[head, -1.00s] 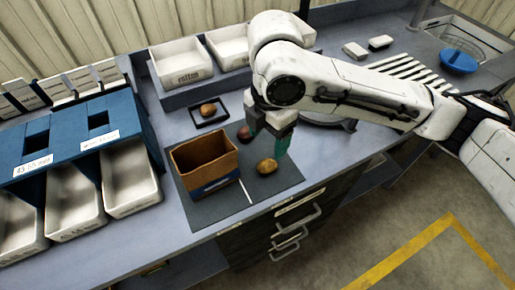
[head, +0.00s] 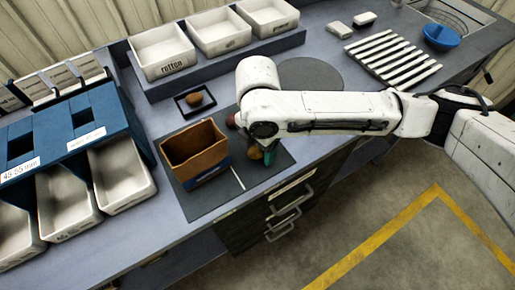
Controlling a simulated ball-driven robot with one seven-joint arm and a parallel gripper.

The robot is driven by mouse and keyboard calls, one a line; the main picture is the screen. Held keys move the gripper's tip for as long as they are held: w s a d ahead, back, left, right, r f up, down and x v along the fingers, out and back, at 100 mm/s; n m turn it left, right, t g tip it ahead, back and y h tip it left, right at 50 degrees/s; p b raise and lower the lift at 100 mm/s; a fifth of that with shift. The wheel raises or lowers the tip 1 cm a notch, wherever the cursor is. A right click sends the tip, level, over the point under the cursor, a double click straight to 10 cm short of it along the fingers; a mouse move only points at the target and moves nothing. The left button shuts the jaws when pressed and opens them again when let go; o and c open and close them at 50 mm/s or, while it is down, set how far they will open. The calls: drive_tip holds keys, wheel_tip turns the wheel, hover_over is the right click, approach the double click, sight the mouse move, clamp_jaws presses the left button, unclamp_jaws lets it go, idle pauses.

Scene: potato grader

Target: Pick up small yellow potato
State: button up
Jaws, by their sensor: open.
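A small yellow potato (head: 255,153) lies on the dark mat (head: 216,202), right of the open brown box. My gripper (head: 268,157) is low over the mat at this potato, its green fingers pointing down; the arm covers most of it. The jaws are open, and part of the potato is hidden behind them. A reddish potato (head: 231,122) shows partly at the left edge of my arm, behind the yellow one. Another brownish potato (head: 195,99) sits in a small black tray (head: 182,112) farther back.
The brown box (head: 184,172) stands close left of my gripper. White bins, one marked "rotten" (head: 165,69), line the back shelf. A blue sizing unit (head: 70,125) with white trays is at the left. A slatted rack (head: 390,57) and blue bowl (head: 441,37) are at the right.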

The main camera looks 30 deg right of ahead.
drive_tip(key=shift+f, duration=0.3)
drive_tip(key=shift+c, duration=0.4)
drive_tip(key=c, duration=1.1)
drive_tip(key=shift+r, duration=0.1)
